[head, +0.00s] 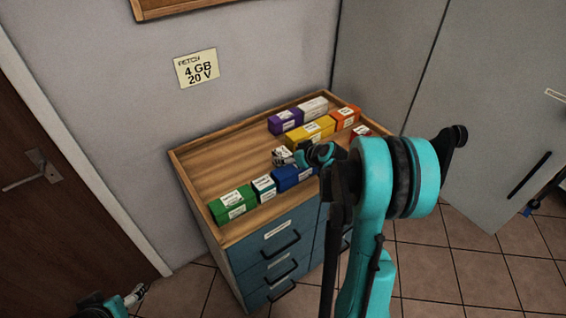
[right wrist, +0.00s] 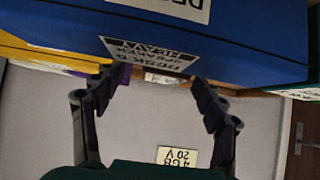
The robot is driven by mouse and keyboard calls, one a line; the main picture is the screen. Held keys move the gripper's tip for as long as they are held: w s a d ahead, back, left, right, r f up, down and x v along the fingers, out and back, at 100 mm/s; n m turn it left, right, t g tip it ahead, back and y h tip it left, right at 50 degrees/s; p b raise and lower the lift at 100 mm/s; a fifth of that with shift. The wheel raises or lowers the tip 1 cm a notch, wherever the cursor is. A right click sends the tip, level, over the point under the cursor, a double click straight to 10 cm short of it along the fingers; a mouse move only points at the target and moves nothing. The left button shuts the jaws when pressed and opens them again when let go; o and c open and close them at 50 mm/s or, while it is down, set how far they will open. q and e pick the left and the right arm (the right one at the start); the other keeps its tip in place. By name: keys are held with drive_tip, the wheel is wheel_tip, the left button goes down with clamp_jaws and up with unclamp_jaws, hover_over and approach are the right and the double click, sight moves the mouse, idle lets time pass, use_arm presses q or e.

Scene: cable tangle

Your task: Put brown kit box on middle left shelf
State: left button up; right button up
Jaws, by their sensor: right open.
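I cannot make out a brown kit box or a middle left shelf in either view. My right gripper (head: 284,156) is over the wooden dresser top, just behind the blue box (head: 292,178). In the right wrist view its fingers (right wrist: 155,88) are spread, with nothing held between them. The blue box also shows there, large and upside down (right wrist: 210,38), close to the fingers; I cannot tell whether they touch it. My left gripper (head: 134,296) is at the bottom left of the head view, low beside the dresser, too small to read.
The dresser (head: 203,168) has a raised wooden rim and blue drawers. Green (head: 233,205), purple (head: 285,120), white (head: 313,107), yellow (head: 310,132) and orange (head: 345,117) boxes stand on it. Its back left top is bare. A sign (head: 197,69) hangs on the wall.

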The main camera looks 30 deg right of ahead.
sight(283, 156)
drive_tip(key=x, duration=0.1)
drive_tip(key=b+x, duration=0.1)
drive_tip(key=x, duration=0.2)
drive_tip(key=shift+s+a+f+b, duration=0.2)
drive_tip(key=shift+a+f+b, duration=0.1)
drive_tip(key=shift+b, duration=0.1)
drive_tip(key=shift+w+f, duration=0.1)
drive_tip(key=shift+w, duration=0.15)
drive_tip(key=c, duration=1.6)
wheel_tip(283, 156, up, 10)
drive_tip(key=p, duration=0.4)
drive_tip(key=shift+c, duration=0.2)
drive_tip(key=shift+s, duration=0.15)
